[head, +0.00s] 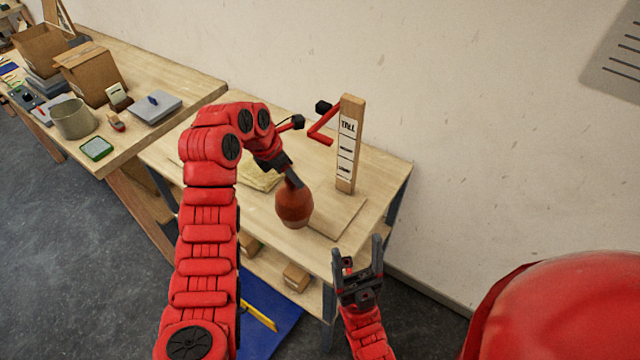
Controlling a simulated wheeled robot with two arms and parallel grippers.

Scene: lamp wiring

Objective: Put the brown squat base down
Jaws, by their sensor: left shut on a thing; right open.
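The brown squat base (294,207) is a rounded reddish-brown body with a narrow top. My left gripper (294,182) is shut on its top. The base is over the front part of the near workbench (372,172); I cannot tell whether its underside touches the bench. My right gripper (358,256) is open and empty, at the right front of the bench, with its fingers pointing up in the picture.
Boxes (90,72) and a pot (72,118) crowd the left bench.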

